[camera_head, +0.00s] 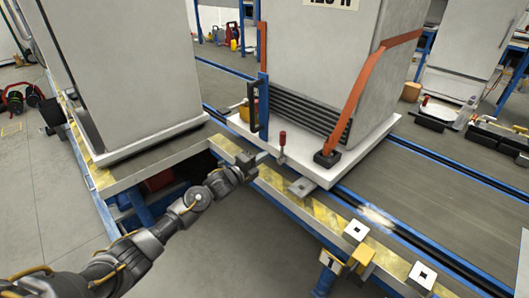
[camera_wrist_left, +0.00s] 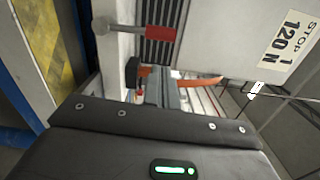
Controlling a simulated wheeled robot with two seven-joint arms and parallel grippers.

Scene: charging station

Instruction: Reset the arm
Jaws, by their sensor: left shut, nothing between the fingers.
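My left arm (camera_head: 150,240) reaches in from the lower left in the head view. Its gripper (camera_head: 258,159) is shut and empty, low at the front edge of the pale platform under the large grey cabinet (camera_head: 315,55). The red-handled lever (camera_head: 282,140) stands just right of the fingertips, apart from them as far as I can tell. In the left wrist view the red handle (camera_wrist_left: 161,39) lies ahead of the gripper, whose dark body fills the bottom. My right gripper is not in view.
A second cabinet (camera_head: 125,70) stands on the left platform. An orange strap (camera_head: 365,90) and a blue post with a black handle (camera_head: 260,105) are close by. Yellow-black edging (camera_head: 330,222) and blue rails run to the lower right. Open floor (camera_head: 235,250) lies below the arm.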

